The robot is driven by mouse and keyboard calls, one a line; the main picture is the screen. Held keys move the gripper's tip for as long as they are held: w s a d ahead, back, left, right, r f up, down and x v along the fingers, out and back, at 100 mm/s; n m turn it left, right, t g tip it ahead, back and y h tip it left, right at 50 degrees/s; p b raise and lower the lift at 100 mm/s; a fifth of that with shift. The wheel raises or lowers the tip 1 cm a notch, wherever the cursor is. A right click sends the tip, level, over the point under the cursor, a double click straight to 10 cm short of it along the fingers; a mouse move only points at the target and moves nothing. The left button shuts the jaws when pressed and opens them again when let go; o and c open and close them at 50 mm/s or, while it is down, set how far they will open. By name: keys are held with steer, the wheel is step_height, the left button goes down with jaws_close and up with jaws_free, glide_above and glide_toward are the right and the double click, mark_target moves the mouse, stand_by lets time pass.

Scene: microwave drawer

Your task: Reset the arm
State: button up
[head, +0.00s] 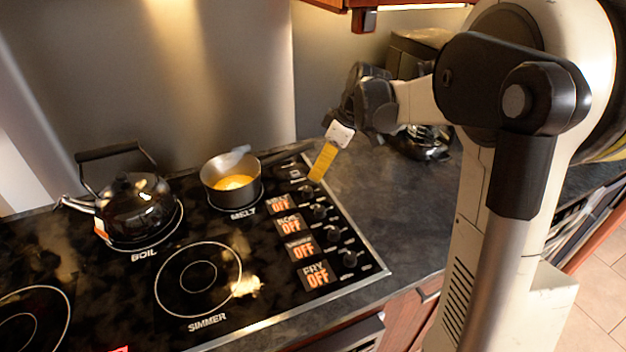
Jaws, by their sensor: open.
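My gripper (322,163) hangs over the right edge of the black stovetop, above the dark counter. Its yellow finger points down and to the left, near the row of knobs. It is open, and I see nothing held in it. My arm comes in from the right side of the head view and covers part of the counter. The second finger is hard to make out.
The stovetop (120,295) carries a black kettle (137,207) and a saucepan (230,184) with yellow contents. Several knobs (333,235) line its right side. A dark glossy object (423,146) stands behind my wrist. A cabinet (363,20) hangs above. The counter (400,210) right of the knobs is clear.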

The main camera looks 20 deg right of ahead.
steer(key=shift+v, duration=1.2)
steer(key=shift+a, duration=0.1)
steer(key=s+a+m+t+h, duration=0.1)
steer(key=s+a+m, duration=0.3)
steer(key=s, duration=0.7)
steer(key=s+a+m+t+h, duration=0.2)
steer(key=s+a+m, duration=0.3)
steer(key=s, duration=0.6)
steer(key=shift+s+a+r+t, duration=0.35)
steer(key=shift+a+t, duration=0.15)
steer(key=shift+a, duration=0.55)
